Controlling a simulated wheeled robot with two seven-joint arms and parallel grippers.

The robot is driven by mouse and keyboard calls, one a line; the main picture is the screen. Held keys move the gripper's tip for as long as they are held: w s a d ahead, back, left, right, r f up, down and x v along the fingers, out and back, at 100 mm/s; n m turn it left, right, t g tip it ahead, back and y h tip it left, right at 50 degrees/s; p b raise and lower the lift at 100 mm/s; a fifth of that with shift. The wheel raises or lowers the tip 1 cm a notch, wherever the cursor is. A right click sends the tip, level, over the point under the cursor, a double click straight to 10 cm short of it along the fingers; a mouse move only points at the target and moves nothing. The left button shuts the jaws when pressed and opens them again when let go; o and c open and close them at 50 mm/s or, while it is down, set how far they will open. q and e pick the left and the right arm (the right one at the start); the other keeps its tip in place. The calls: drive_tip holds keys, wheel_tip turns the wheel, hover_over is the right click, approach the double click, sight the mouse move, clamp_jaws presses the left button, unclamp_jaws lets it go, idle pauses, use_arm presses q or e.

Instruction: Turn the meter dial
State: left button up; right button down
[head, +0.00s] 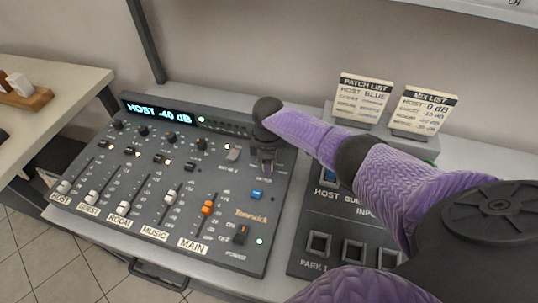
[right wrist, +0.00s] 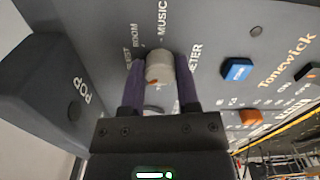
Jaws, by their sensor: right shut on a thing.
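The meter dial (right wrist: 160,68) is a pale round knob with a small orange mark, on the grey mixer panel among printed labels that include ROOM, MUSIC and METER. My right gripper (right wrist: 159,84) is shut on it, one purple finger on each side. In the head view my right gripper (head: 264,160) reaches down to the upper right part of the mixer (head: 225,250) and mostly hides the dial. The mixer's display (head: 158,111) reads HOST -40 dB. My left gripper is not in view.
Fader knobs line the mixer, with the orange MAIN fader (head: 208,208) nearest. A blue button (head: 256,194) and a power switch (head: 240,235) lie below the dial. A PATCH LIST card (head: 362,100) and a MIX LIST card (head: 423,112) stand behind my right arm.

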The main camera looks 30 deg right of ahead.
drive_tip(key=m+p, duration=0.2)
drive_tip(key=m, duration=0.2)
drive_tip(key=shift+a+r+m, duration=0.1)
drive_tip(key=shift+m, duration=0.2)
drive_tip(key=m+p, duration=0.1)
drive_tip(key=m, duration=0.2)
drive_tip(key=shift+m, duration=0.4)
drive_tip(key=m, duration=0.2)
drive_tip(key=shift+m+p, duration=0.3)
drive_tip(key=shift+p, duration=0.05)
drive_tip(key=shift+m, duration=0.9)
drive_tip(key=shift+m+p, duration=0.35)
drive_tip(key=shift+m, duration=1.85)
drive_tip(key=shift+w, duration=0.1)
